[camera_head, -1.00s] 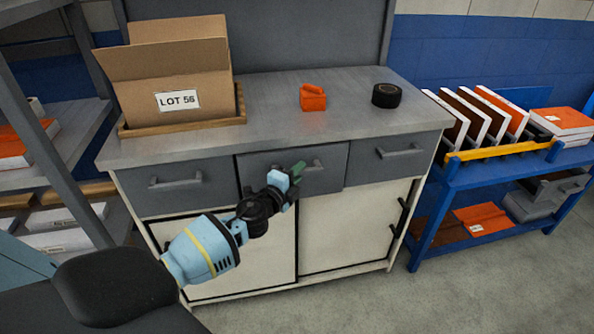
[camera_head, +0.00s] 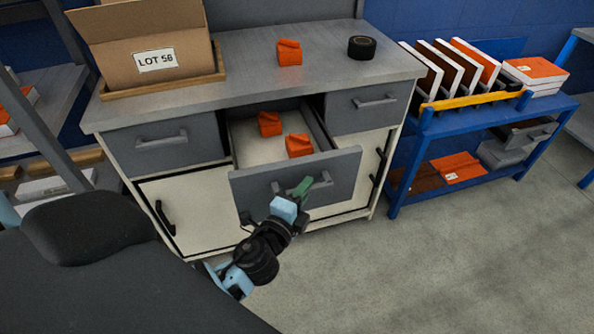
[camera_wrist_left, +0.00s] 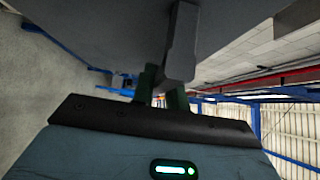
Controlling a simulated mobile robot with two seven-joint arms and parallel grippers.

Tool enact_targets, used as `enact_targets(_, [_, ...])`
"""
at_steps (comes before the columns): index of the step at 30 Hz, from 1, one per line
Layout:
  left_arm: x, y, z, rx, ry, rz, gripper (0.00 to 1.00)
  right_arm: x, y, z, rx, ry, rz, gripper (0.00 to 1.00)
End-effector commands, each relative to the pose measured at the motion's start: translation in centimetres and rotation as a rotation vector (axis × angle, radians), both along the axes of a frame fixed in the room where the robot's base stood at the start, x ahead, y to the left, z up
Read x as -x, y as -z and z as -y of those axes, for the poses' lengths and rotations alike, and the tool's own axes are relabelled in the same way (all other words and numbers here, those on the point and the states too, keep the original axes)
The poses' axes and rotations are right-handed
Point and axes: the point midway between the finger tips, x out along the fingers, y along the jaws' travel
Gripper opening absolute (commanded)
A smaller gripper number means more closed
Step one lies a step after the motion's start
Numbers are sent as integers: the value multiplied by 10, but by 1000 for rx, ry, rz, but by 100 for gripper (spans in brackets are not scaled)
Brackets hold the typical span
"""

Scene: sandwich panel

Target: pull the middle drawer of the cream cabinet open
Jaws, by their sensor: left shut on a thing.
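The cream cabinet (camera_head: 196,194) stands ahead with grey drawers under a grey top. Its middle drawer (camera_head: 246,187) is pulled well out, and two orange objects (camera_head: 298,145) lie inside it. My left gripper (camera_head: 301,190) is at the front of that drawer, shut on its bar handle (camera_head: 284,187). In the left wrist view the green fingers (camera_wrist_left: 160,85) close on the grey handle (camera_wrist_left: 182,45). The left drawer (camera_head: 165,150) and right drawer (camera_head: 368,107) are shut. My right gripper is not in view.
A blue cart (camera_head: 470,124) stands right of the cabinet. Floor in front is clear.

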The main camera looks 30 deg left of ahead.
Motion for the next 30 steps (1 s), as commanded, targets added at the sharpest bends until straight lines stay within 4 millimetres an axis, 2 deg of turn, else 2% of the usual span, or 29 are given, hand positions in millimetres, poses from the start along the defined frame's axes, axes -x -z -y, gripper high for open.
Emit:
enact_targets(3, [11,1,12,2,1,-1,0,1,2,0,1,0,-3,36])
enact_targets(9, [19,0,22,0,1,1,0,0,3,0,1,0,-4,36])
enact_targets(22, [20,0,24,-1,1,1,0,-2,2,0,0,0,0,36])
enact_targets(23, [20,0,24,-1,1,1,18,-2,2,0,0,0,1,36])
enact_targets(24, [20,0,24,-1,1,1,24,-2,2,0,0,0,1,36])
enact_targets(27, [20,0,24,-1,1,1,36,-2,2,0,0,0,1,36])
enact_targets(30, [20,0,24,-1,1,1,36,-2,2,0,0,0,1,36])
